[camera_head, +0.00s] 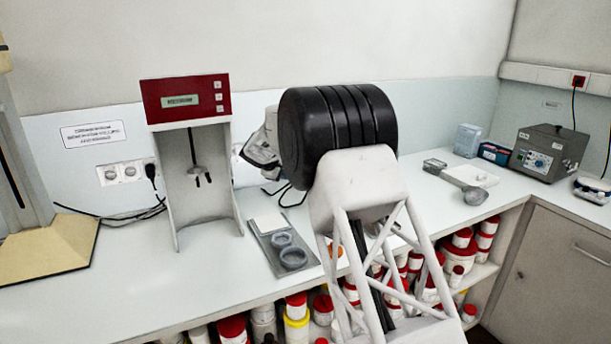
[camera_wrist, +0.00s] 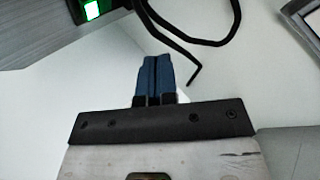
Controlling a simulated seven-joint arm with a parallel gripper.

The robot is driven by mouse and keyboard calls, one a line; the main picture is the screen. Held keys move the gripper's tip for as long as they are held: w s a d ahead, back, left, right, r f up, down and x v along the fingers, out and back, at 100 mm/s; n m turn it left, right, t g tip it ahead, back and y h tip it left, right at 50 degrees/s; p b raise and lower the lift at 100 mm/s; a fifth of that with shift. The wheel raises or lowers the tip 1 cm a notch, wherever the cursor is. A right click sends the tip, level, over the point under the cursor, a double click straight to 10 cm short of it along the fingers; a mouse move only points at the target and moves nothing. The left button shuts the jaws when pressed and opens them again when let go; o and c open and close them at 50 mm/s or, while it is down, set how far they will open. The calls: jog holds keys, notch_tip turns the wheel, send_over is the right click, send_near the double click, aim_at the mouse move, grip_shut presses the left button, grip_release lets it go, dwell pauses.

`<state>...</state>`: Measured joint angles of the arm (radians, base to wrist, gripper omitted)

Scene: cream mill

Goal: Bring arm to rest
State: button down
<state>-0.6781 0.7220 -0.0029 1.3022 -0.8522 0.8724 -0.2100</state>
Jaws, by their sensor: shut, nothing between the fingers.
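My gripper (camera_wrist: 153,78) shows in the wrist view with its two blue fingers shut together and nothing between them. Beyond the fingertips are a white surface and a black cable (camera_wrist: 185,35). In the head view my arm rises in the middle, in front of the bench, and its black joint hides the gripper. The cream mill (camera_head: 187,98), with a red head and a grey stand, is on the bench left of my arm.
A tray (camera_head: 268,240) with grey rings lies on the white bench (camera_head: 130,265) between the mill and my arm. A grey box device (camera_head: 548,150) stands at the right. Shelves below hold several red-lidded jars (camera_head: 297,305). A yellowish base (camera_head: 45,252) stands at the far left.

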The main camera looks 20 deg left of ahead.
dwell(0.5)
jog(key=s+d+r+m+g, duration=0.25)
jog(key=s+d+r, duration=0.25)
jog(key=s+d, duration=0.7)
jog(key=s+d+r+m+g, duration=0.1)
jog(key=s+d+r+m, duration=0.35)
jog(key=d, duration=1.35)
jog(key=s+d+r+m+g, duration=0.1)
jog(key=s+d+r, duration=0.5)
jog(key=s+d, duration=0.65)
jog(key=s+d+m+g+y, duration=0.1)
jog(key=s+d+m, duration=0.3)
jog(key=s+d, duration=1.15)
jog(key=s+d+f+m+y, duration=0.1)
jog(key=s+d+f+m, duration=0.1)
jog(key=s, duration=0.8)
jog(key=s+d+f+m, duration=0.2)
jog(key=s+d+f, duration=0.1)
jog(key=s, duration=0.7)
jog(key=shift+s+d+f+y, duration=0.15)
jog(key=shift+s+f+y, duration=0.05)
jog(key=shift+f+y, duration=0.2)
